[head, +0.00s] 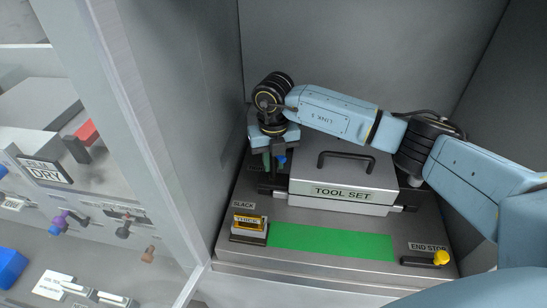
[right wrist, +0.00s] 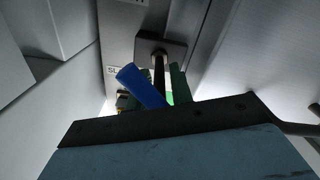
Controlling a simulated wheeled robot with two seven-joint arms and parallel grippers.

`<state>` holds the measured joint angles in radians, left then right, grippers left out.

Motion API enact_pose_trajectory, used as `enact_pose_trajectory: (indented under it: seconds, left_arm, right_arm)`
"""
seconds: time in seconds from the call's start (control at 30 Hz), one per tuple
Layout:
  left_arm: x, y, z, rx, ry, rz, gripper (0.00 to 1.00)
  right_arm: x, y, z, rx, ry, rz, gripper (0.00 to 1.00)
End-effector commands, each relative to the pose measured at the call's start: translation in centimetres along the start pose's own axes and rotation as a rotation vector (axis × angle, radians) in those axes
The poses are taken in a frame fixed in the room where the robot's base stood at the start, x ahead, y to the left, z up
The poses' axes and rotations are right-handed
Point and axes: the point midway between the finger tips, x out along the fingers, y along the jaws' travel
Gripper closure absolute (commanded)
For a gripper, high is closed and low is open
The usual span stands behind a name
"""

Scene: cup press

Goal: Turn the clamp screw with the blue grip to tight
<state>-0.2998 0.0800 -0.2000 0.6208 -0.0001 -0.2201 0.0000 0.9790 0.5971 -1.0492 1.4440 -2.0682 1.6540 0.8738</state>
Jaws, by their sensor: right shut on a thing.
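The clamp screw's blue grip (head: 282,160) shows just under my right gripper (head: 272,152), at the back left of the grey press in the head view. A green piece (head: 266,160) is beside it. In the right wrist view the blue grip (right wrist: 140,87) slants next to a dark screw shaft (right wrist: 158,68), with the green piece (right wrist: 179,83) at its right. My right gripper points down and is shut on the clamp screw's grip; its fingertips are mostly hidden. How far the screw is turned cannot be read. My left gripper is not in view.
A grey box marked TOOL SET (head: 345,180) with a black handle stands right of the gripper. Grey cabinet walls enclose the press.

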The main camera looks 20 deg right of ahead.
Motion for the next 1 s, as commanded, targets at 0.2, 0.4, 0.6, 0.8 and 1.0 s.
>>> enact_pose_trajectory:
  seconds: [0.2, 0.4, 0.6, 0.8, 1.0]
  left_arm:
    - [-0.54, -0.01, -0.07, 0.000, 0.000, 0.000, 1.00]
    - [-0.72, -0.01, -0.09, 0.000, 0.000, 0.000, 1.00]
    - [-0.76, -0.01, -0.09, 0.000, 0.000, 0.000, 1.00]
    - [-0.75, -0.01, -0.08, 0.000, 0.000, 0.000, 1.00]
    - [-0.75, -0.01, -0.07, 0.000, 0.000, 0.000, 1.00]
  right_arm:
    - [-0.14, -0.10, 0.11, 0.128, -0.003, -0.001, 0.97]
    - [-0.08, -0.08, 0.10, 0.190, -0.002, 0.000, 0.95]
    - [-0.03, -0.07, 0.09, 0.212, -0.002, 0.000, 0.95]
    - [0.00, -0.07, 0.08, 0.214, -0.002, 0.000, 0.95]
    - [0.01, -0.06, 0.06, 0.213, -0.001, 0.000, 0.64]
